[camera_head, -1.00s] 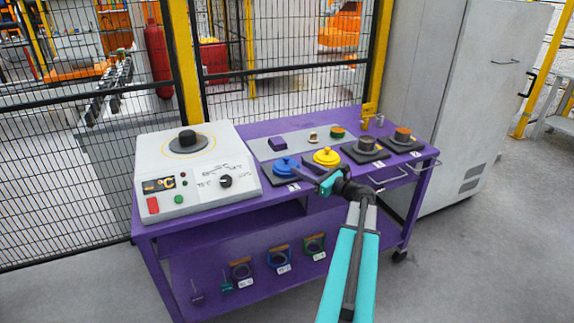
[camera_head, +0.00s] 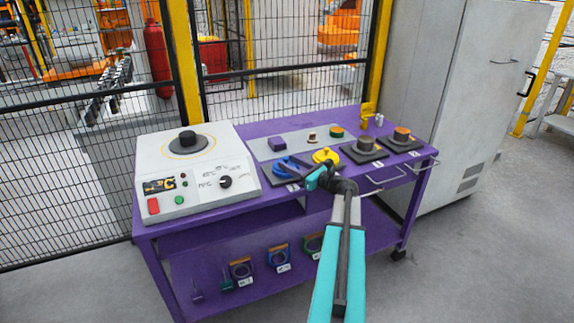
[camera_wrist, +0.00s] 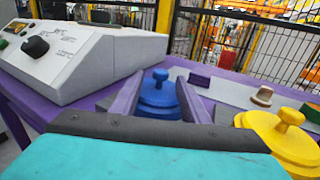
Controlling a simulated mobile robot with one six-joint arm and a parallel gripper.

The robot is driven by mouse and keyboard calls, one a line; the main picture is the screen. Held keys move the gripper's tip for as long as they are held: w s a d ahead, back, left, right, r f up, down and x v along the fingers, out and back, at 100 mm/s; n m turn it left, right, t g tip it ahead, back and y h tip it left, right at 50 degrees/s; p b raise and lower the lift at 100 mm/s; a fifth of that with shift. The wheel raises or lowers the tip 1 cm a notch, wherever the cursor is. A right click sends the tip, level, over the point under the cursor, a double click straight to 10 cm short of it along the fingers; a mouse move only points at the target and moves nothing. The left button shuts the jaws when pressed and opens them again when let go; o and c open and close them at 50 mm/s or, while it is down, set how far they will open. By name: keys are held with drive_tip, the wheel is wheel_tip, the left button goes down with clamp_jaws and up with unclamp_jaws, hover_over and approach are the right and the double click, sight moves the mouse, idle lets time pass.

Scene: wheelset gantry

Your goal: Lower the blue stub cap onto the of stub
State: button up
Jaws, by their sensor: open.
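The blue stub cap (camera_head: 279,170) is a round stepped disc with a knob on top, on a dark square base at the left of the row on the purple table. It sits level and upright; the stub beneath it is hidden. In the wrist view the blue cap (camera_wrist: 158,95) shows between my two fingers, its lower front hidden by my gripper body. My gripper (camera_wrist: 159,92) is open, one finger on each side of the cap. I cannot tell whether either finger touches it. In the head view my gripper (camera_head: 299,167) reaches the cap from the right and partly covers it.
A yellow cap (camera_head: 326,156) stands close to the right. Beyond it are a grey-topped stub (camera_head: 366,145) and an orange-topped stub (camera_head: 402,134). A grey heater box (camera_head: 205,160) is on the left. Small parts lie on a grey strip (camera_head: 270,152) behind.

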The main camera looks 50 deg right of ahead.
drive_tip(key=shift+w+a, duration=0.1)
drive_tip(key=shift+w, duration=1.15)
drive_tip(key=shift+c, duration=0.3)
clamp_jaws()
